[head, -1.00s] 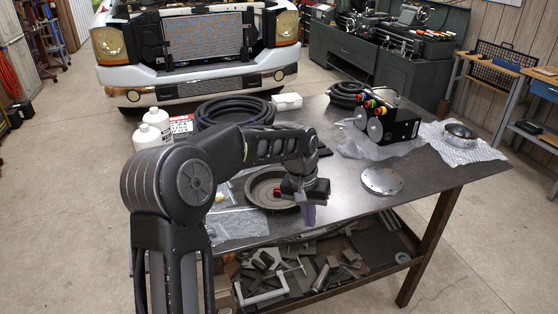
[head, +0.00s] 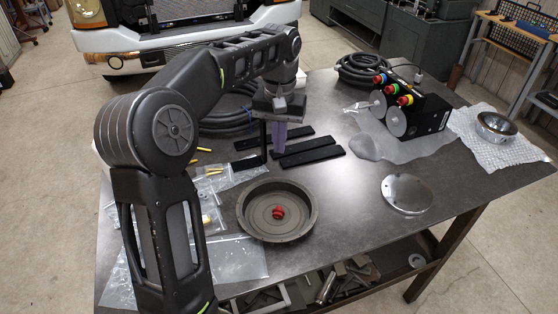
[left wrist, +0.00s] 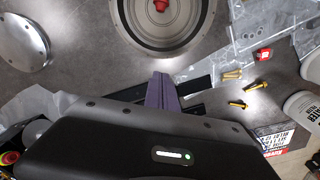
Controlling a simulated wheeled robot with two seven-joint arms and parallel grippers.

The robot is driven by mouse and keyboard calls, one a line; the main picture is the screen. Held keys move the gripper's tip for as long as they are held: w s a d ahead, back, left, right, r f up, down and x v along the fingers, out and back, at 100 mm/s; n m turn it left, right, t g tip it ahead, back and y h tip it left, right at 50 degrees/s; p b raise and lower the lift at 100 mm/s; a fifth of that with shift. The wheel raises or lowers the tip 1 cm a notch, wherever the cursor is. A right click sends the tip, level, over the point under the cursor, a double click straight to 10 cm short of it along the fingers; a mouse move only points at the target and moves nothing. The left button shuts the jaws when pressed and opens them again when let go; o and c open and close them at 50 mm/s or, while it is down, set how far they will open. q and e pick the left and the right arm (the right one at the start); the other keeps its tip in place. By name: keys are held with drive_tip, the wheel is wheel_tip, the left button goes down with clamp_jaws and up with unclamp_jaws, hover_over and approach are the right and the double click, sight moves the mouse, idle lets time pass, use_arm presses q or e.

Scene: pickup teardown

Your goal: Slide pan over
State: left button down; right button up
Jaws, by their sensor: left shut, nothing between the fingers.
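The pan (head: 303,228) is a round, dark grey, shallow dish. It lies flat on the metal table in the head view, with a red knob-like piece (head: 279,212) at its middle. In the left wrist view the pan (left wrist: 205,38) is at the top, cut off by the picture edge. My left gripper (head: 278,143), with purple fingers, is behind the pan, above the black strips, apart from the pan. Its fingers are together and hold nothing; they also show in the left wrist view (left wrist: 161,92). My right gripper is not in view.
Black strips (head: 308,151) lie behind the pan. Clear plastic bags with yellow pieces (head: 215,171) lie to its left. A round metal plate (head: 406,194) lies to the right, with bare table between. A black box with colored buttons (head: 412,112) stands behind.

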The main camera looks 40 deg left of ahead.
use_arm(q)
drive_tip(key=shift+s+d, duration=0.15)
wheel_tip(320, 180, down, 10)
drive_tip(key=shift+p, duration=0.65)
